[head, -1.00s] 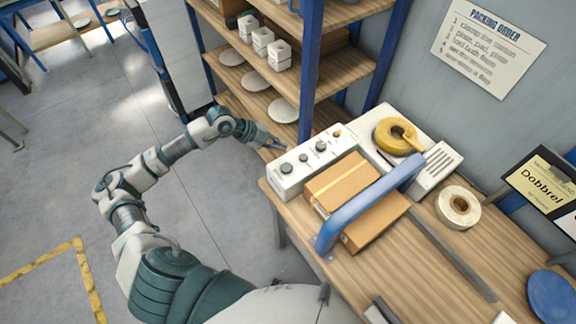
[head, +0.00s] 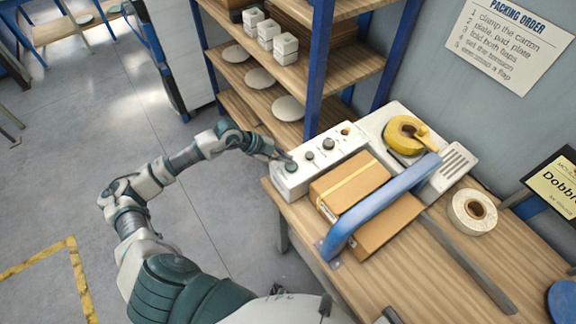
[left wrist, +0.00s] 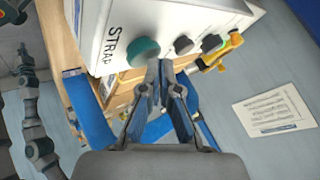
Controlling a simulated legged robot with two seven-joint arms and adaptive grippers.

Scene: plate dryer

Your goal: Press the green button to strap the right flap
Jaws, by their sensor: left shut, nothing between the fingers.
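The green button (head: 291,167) sits at the near left end of the white control box (head: 347,144). In the left wrist view the green button (left wrist: 143,52) is beside the word STRAP. My left gripper (head: 284,157) is shut and empty, with its tips at the button. In the left wrist view its fingertips (left wrist: 160,70) overlap the button's lower right edge; I cannot tell whether they touch it. The carton (head: 350,187) lies beside the box, with a yellow strap across its left part. The blue bar (head: 385,203) crosses over the carton. My right gripper is not in view.
Dark knobs (head: 328,144) stand farther along the box. A yellow tape roll (head: 404,135) and a white roll (head: 473,210) lie to the right. A shelf upright (head: 318,70) rises behind the box. The front right tabletop is partly clear.

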